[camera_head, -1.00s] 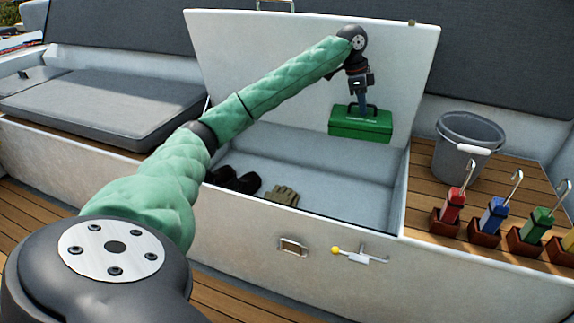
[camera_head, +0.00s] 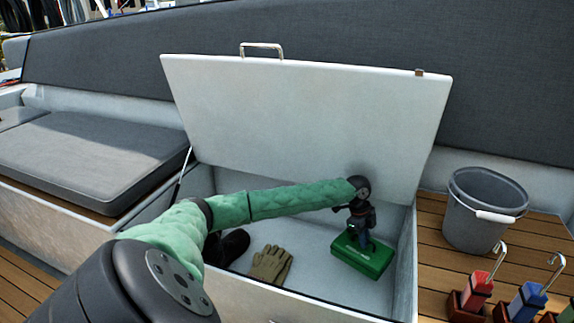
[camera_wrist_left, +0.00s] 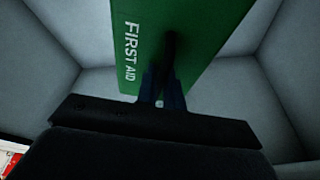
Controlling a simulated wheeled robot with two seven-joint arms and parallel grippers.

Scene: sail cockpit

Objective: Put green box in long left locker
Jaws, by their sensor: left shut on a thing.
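The green box (camera_head: 364,256) is inside the open long locker (camera_head: 405,268), low at its right end. In the left wrist view the green box (camera_wrist_left: 190,45) shows white "FIRST AID" lettering. My left gripper (camera_head: 362,235) is shut on its dark handle from above; the fingers (camera_wrist_left: 163,95) meet the handle in the wrist view. I cannot tell whether the box touches the locker floor. The locker lid (camera_head: 300,125) stands raised behind. My right gripper is not in view.
Gloves (camera_head: 270,264) and dark shoes (camera_head: 228,247) lie in the locker left of the box. A grey bucket (camera_head: 483,212) stands on the slatted seat to the right, with red (camera_head: 475,290) and blue (camera_head: 525,303) handled items before it. A grey cushion (camera_head: 90,160) lies left.

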